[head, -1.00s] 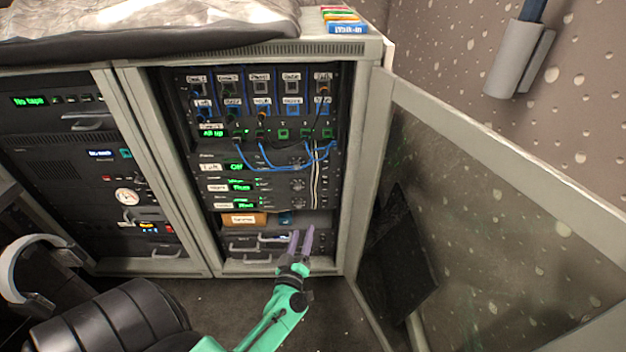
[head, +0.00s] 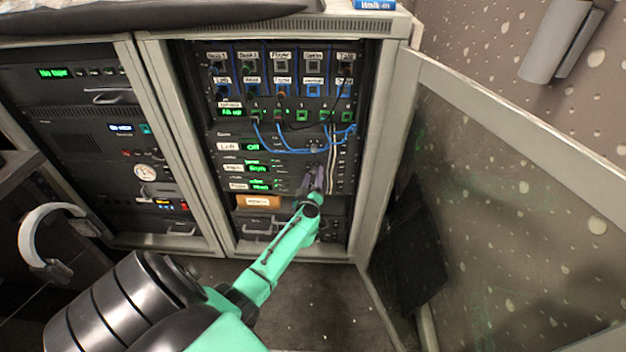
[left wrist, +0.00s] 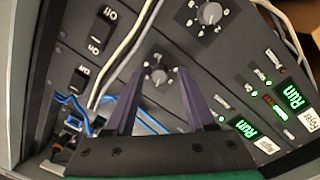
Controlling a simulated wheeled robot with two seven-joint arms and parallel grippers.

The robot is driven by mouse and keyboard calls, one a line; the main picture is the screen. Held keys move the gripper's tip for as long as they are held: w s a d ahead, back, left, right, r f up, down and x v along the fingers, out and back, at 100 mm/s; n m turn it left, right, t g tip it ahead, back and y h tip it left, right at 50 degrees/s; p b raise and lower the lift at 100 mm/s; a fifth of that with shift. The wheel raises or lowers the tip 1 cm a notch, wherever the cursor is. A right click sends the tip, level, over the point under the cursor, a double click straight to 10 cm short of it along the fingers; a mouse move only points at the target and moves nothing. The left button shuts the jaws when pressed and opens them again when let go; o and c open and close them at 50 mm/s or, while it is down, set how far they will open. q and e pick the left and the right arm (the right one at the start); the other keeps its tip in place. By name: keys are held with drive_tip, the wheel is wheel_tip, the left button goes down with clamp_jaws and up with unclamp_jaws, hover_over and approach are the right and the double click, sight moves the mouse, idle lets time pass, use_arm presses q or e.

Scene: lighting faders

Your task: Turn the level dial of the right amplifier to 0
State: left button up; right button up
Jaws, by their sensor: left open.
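The right amplifier (head: 234,168) is the middle of three stacked units in the right-hand rack, with a green "Run" display. Its level dial (left wrist: 158,77) is a small grey knob with marks around it, between my left fingers in the left wrist view. I cannot read its setting. My left gripper (head: 314,172) is open in front of that dial and hides it in the head view. In the left wrist view the fingers (left wrist: 163,85) stand either side of the knob; contact cannot be told. My right gripper is not in view.
Another unit's dial (left wrist: 208,13) sits beside it. White cables (left wrist: 125,45) run close to the fingers, and blue cables (head: 290,148) hang above. Rocker switches (left wrist: 78,82) are near. The open glass door (head: 510,190) stands to the right. A brown box (head: 258,201) is below.

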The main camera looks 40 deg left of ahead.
use_arm(q)
clamp_jaws()
drive_tip(key=shift+n, duration=0.3)
